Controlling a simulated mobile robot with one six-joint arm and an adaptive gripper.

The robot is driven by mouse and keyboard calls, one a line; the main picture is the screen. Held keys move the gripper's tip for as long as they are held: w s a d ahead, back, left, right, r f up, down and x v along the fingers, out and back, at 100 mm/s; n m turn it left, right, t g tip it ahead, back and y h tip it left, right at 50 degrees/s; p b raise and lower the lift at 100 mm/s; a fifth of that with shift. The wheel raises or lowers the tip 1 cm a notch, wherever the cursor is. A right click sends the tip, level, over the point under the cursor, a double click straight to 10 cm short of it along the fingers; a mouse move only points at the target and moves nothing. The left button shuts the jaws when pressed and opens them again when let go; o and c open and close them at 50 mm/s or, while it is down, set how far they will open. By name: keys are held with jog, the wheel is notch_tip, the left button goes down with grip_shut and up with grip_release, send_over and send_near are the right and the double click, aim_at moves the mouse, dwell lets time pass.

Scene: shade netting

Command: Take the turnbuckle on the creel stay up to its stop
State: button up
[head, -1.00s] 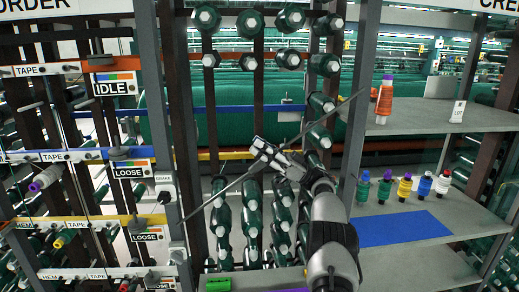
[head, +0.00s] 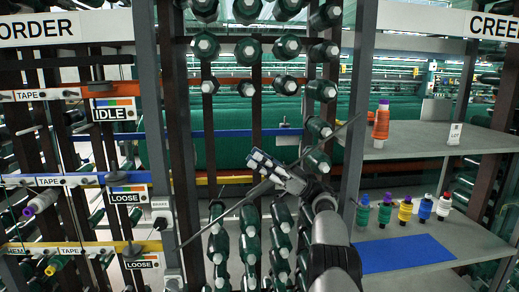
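The creel stay (head: 218,221) is a thin dark rod. It slants from the post at lower left up to the right-hand upright. My gripper (head: 266,167) is at the middle of the stay, reached from the lower right by my arm. The turnbuckle is not clearly distinguishable; the gripper covers the middle of the rod, where pale metal parts crowd together. I cannot tell whether the fingers are closed around it or just beside it. The stop is not distinguishable either.
Green bobbins (head: 249,218) on pegs stand close behind the stay, above and below it. IDLE (head: 112,109) and LOOSE (head: 127,195) signs hang at the left.

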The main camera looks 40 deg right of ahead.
notch_tip(320, 180, up, 6)
jog(key=shift+f, duration=0.1)
dwell(0.4)
jog(key=shift+o, duration=0.5)
jog(key=shift+s, duration=0.1)
